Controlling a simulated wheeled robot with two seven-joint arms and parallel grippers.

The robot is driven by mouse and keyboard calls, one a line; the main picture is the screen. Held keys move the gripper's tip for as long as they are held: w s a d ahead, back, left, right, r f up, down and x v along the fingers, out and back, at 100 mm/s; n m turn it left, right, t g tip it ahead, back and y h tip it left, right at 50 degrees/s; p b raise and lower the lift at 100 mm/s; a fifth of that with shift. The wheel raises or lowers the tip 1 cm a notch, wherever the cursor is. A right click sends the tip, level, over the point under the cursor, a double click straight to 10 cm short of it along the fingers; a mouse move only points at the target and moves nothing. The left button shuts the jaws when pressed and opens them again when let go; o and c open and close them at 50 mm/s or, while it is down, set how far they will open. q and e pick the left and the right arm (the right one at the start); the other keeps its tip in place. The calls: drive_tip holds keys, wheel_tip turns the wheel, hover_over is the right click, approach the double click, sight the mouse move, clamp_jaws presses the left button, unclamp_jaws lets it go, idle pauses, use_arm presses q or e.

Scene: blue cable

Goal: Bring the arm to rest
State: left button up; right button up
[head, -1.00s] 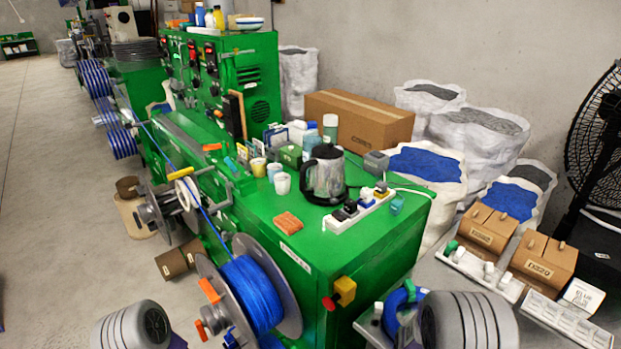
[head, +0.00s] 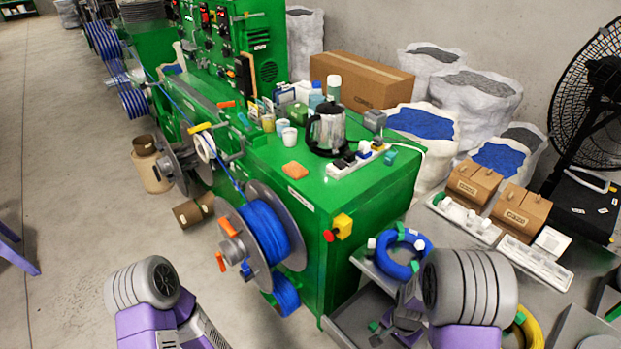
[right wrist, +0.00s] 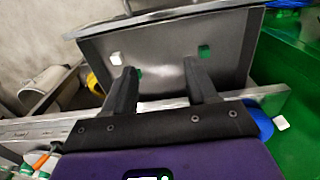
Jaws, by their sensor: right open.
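My right gripper (right wrist: 160,68) shows in the right wrist view with its two dark fingers apart and nothing between them. It points toward a grey metal tray (right wrist: 160,48) that carries a small white piece and a small green piece. In the head view my right arm is at the lower right, partly covering a blue cable coil (head: 390,262) on a grey shelf beside the green machine (head: 330,205). My left arm shows at the lower left, but its gripper is out of view. A large spool of blue cable (head: 262,235) sits on the machine's front.
A kettle (head: 327,130), cups and a power strip (head: 355,163) stand on the machine top. Brown boxes (head: 517,210) and white trays (head: 535,262) lie at the right, before a black fan (head: 590,95). The floor at the left is open.

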use_arm(q)
wheel_tip(320, 180, down, 10)
drive_tip(key=b, duration=1)
drive_tip(key=shift+s, duration=0.3)
use_arm(e)
drive_tip(key=s+a+f+n+y, duration=0.1)
drive_tip(key=s+a+f+n, duration=0.1)
drive_tip(key=f, duration=0.4)
drive_tip(key=s+a+f+n+y, duration=0.1)
drive_tip(key=s+a+f+n, duration=0.2)
drive_tip(key=s+a+f, duration=0.2)
drive_tip(key=s+a+f+n+y, duration=0.2)
drive_tip(key=s+a+f, duration=0.2)
drive_tip(key=f, duration=0.5)
drive_tip(key=shift+a+f+t, duration=0.2)
drive_tip(key=shift+a+t, duration=0.1)
drive_tip(key=shift+a, duration=0.5)
use_arm(q)
drive_tip(key=shift+r, duration=0.1)
drive_tip(key=shift+c, duration=0.3)
use_arm(e)
drive_tip(key=shift+c, duration=0.4)
